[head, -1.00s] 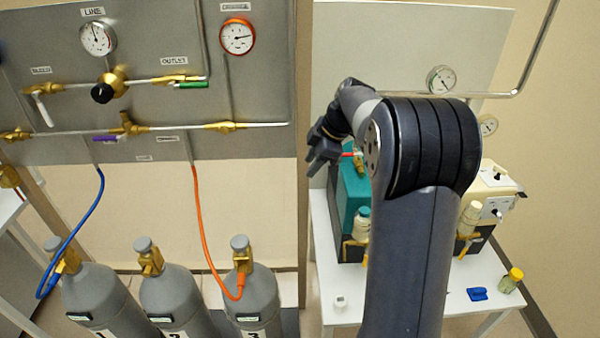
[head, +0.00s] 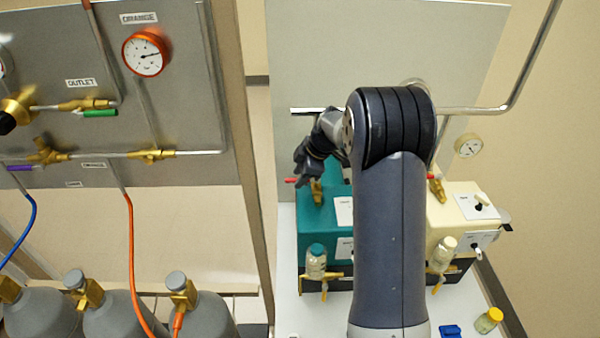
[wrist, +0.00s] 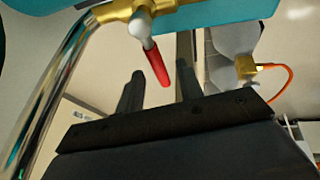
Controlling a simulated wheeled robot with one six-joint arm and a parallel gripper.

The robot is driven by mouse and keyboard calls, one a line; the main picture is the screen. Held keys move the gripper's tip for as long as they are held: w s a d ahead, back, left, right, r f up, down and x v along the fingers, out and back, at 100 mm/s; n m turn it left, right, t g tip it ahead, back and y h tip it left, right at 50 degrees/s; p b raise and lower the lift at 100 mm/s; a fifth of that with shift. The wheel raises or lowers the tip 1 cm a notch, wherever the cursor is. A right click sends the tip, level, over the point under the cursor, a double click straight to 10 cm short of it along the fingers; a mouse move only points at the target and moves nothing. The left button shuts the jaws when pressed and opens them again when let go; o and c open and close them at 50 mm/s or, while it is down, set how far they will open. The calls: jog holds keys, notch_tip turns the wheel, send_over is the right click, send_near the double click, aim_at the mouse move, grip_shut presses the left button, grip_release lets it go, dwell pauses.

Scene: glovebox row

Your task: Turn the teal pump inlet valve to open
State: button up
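The teal pump (head: 316,228) stands on a white bench, partly hidden by my arm in the head view. Its inlet valve is a brass body (head: 316,191) on top with a red lever (head: 290,181) pointing left. The wrist view shows the brass valve body (wrist: 125,10) at the top and the red lever (wrist: 157,65) hanging from its pale hub. My gripper (wrist: 161,68) is open, and the lever's end appears in the gap between its two fingers. I cannot tell whether either finger touches it. In the head view my gripper (head: 302,172) is right above the valve.
A cream pump (head: 462,215) with its own brass valve (head: 436,190) stands right of my arm. A shiny pipe (wrist: 50,90) runs close by my gripper at left in the wrist view. A glass bottle (head: 316,262) hangs in front of the teal pump. The gas panel (head: 190,90) stands left.

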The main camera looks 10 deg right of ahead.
jog(key=shift+c, duration=0.5)
grip_shut()
